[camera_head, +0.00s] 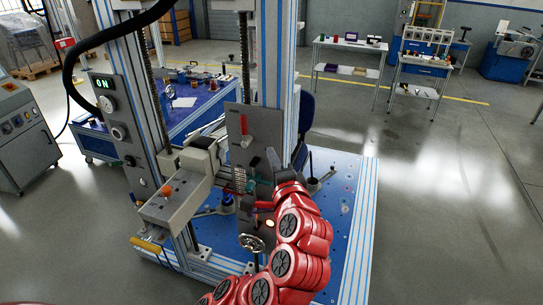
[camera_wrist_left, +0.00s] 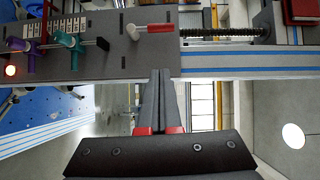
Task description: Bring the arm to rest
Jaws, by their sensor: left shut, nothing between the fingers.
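My red left arm rises from the bottom of the head view. Its gripper (camera_head: 268,168) is in front of the test machine's grey panel (camera_head: 266,122). In the left wrist view the gripper (camera_wrist_left: 160,74) has its two dark fingers pressed together with nothing between them. The fingertips overlap the lower edge of the grey panel (camera_wrist_left: 95,62) in the picture; whether they touch it I cannot tell. My right gripper is out of view.
The machine's blue-and-white column (camera_head: 275,50) stands behind the gripper, above a blue base plate (camera_head: 350,200). A grey box with an orange knob (camera_head: 168,190) juts out left. A handwheel (camera_head: 252,243) sits below. Open floor (camera_head: 440,200) lies right.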

